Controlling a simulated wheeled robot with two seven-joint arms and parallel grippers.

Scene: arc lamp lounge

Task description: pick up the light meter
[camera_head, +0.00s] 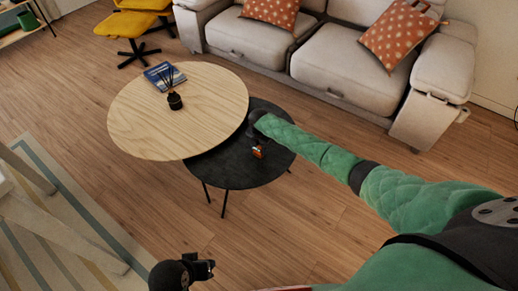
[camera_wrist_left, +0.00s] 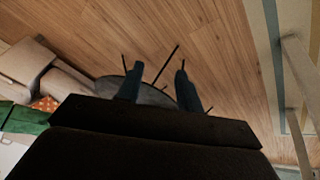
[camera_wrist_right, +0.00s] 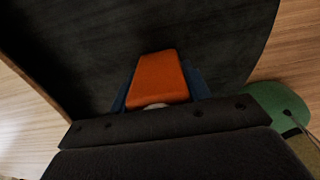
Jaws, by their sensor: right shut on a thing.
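The light meter (camera_wrist_right: 158,78) is an orange block with a pale round part at its near end, in the right wrist view. My right gripper (camera_wrist_right: 160,92) is shut on it, with a finger on each side. In the head view the light meter (camera_head: 258,152) is a small orange spot below my right gripper (camera_head: 258,145), over the dark round table (camera_head: 235,172). I cannot tell whether it touches the tabletop. My left gripper (camera_wrist_left: 158,88) is open and empty, and in the head view (camera_head: 205,269) it is low over the floor.
A larger light wooden round table (camera_head: 150,120) overlaps the dark table at left. It bears a blue book (camera_head: 165,76) and a black reed diffuser (camera_head: 174,101). A pale sofa (camera_head: 340,62) stands behind. A striped rug (camera_head: 75,235) lies at left. The front floor is clear.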

